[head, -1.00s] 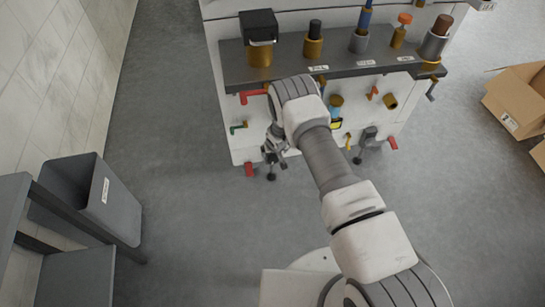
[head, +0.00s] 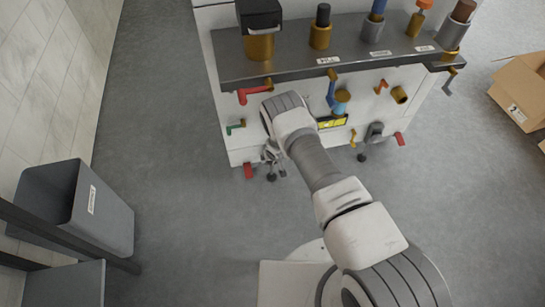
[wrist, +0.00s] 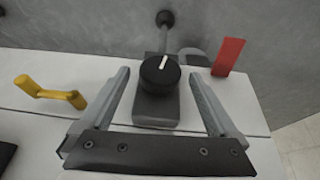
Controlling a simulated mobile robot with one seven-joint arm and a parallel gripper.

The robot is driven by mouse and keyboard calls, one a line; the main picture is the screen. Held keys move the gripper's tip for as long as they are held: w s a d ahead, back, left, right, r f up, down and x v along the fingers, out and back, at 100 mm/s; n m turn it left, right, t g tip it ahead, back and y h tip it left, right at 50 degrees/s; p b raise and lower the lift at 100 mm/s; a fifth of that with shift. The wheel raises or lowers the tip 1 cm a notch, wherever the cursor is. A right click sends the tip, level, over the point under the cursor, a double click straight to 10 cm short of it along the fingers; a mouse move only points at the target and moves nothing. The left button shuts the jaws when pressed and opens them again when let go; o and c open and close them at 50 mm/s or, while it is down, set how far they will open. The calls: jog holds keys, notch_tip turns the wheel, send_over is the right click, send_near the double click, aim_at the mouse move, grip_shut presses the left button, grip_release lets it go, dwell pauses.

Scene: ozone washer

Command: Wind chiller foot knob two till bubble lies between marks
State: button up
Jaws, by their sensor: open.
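A black round knob (wrist: 160,70) with a white pointer line sits on a grey block in the wrist view, above a foot. My open gripper (wrist: 160,77) has one finger on each side of the knob, with gaps visible on both sides. In the head view my gripper (head: 272,158) is at the lower left front of the white machine, hiding most of this foot's knob. A similar grey foot block (head: 375,131) is at the lower right. A small yellow panel (head: 332,122) is on the machine's front; no bubble or marks can be made out.
A red tab (wrist: 228,57) and a yellow handle (wrist: 49,93) flank the knob. A dark shelf (head: 290,66) with several cylinders juts out above. A grey bin (head: 105,210) stands left, a cardboard box (head: 520,95) right.

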jog(key=shift+w+f, duration=0.1)
jog(key=shift+f, duration=0.15)
jog(key=shift+c, duration=0.2)
jog(key=c, duration=1.3)
jog(key=shift+a, duration=0.1)
jog(key=shift+a+n+t+h, duration=0.15)
jog(key=shift+a+n+h, duration=0.05)
jog(key=shift+h, duration=0.35)
jog(key=shift+a+n+t+h, duration=0.15)
jog(key=shift+n+h, duration=0.05)
jog(key=shift+h, duration=0.35)
jog(key=shift+s+a+f+n+t+h, duration=0.15)
jog(key=shift+t+h, duration=0.1)
jog(key=shift+h, duration=0.5)
jog(key=shift+n+t+h, duration=0.1)
jog(key=shift+t+h, duration=0.2)
jog(key=shift+h, duration=0.5)
jog(key=shift+s+a+f+n+t+h, duration=0.15)
jog(key=shift+t+h, duration=0.1)
jog(key=shift+h, duration=0.5)
jog(key=shift+w, duration=0.1)
